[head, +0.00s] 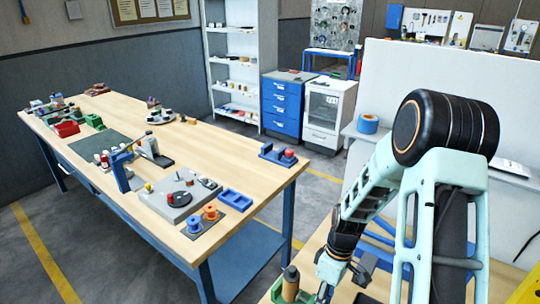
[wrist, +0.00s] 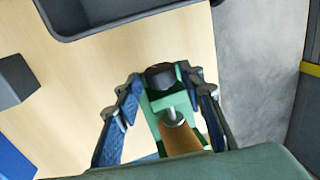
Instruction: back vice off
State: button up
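The green vice (wrist: 155,113) lies below my gripper in the wrist view. It has a black round knob (wrist: 160,76) at its far end and a metal screw. A tan cylinder (wrist: 181,138) with a metal pin on top stands by its jaws. The vice also shows with the cylinder (head: 291,278) at the bottom of the head view. My gripper (wrist: 161,77) has its two blue fingers on either side of the knob, with the tips close to it. I cannot tell whether they touch it.
A dark grey tray (wrist: 120,27) and a grey block (wrist: 17,80) lie left of the vice in the wrist view. The table edge is close on the right, with floor beyond. A long bench (head: 225,155) with several parts stands across the aisle.

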jog(key=shift+w+d+f+g, duration=0.1)
jog(key=shift+g, duration=0.2)
jog(key=shift+y, duration=0.4)
jog(key=shift+b, duration=0.4)
jog(key=c, duration=0.7)
jog(key=t+h+b, duration=0.1)
jog(key=t+b, duration=0.1)
jog(key=b, duration=0.1)
jog(key=shift+s+a+f+h, duration=0.1)
jog(key=shift+s+a+h, duration=0.1)
jog(key=shift+s+h, duration=0.15)
jog(key=shift+r+t+h+b, duration=0.25)
jog(key=shift+t+b, duration=0.05)
jog(key=shift+b, duration=0.25)
